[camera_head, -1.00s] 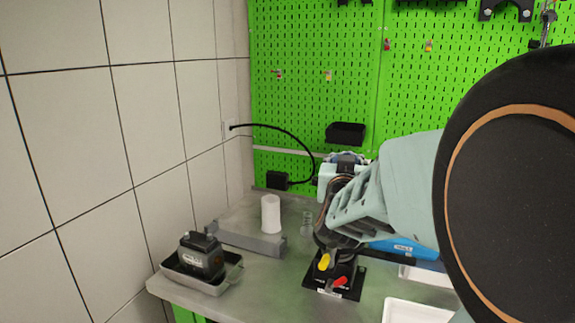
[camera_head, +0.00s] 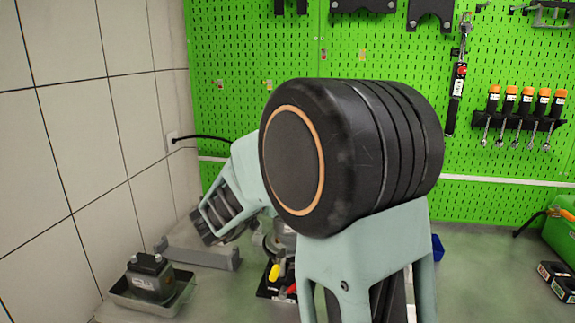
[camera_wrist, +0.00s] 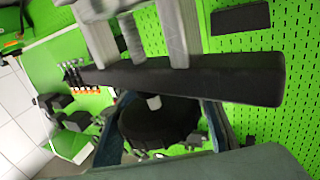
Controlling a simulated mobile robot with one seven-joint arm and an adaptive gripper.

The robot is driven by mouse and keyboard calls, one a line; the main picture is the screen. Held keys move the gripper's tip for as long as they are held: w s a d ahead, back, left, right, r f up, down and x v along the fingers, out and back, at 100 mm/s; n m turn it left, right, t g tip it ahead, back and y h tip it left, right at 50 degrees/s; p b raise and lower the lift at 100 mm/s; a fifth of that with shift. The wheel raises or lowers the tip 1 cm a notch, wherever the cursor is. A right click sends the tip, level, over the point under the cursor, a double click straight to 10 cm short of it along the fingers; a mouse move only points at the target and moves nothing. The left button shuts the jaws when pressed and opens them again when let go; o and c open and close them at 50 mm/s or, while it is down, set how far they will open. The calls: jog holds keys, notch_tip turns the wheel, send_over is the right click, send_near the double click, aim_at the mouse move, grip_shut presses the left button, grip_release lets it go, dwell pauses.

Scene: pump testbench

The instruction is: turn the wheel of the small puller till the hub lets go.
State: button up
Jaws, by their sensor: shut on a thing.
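In the wrist view, the small puller has a long dark crossbar (camera_wrist: 200,82), pale metal legs, and a grey centre screw. Its black round wheel (camera_wrist: 160,126) is below the bar, at the screw's end. My gripper (camera_wrist: 165,112) has a dark teal finger on each side of the wheel and is shut on it. The hub at the far end of the legs is not clearly visible. In the head view my own arm covers the middle, and I cannot make out the wheel or the fingertips there.
A dark block sits in a grey tray (camera_head: 178,307) at the bench's left. A grey rail (camera_head: 205,254) lies behind it. Yellow and red handles (camera_head: 274,272) show beside my arm. A green case (camera_head: 563,240) and small black boxes (camera_head: 556,281) are at right.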

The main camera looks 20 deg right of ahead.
jog(key=shift+s+r+m+g+h, duration=0.15)
jog(key=shift+m+g+h, duration=0.2)
jog(key=shift+g, duration=0.25)
jog(key=shift+d, duration=0.1)
jog(key=o, duration=1.2)
jog(key=v, duration=1.2)
jog(key=shift+o, duration=0.5)
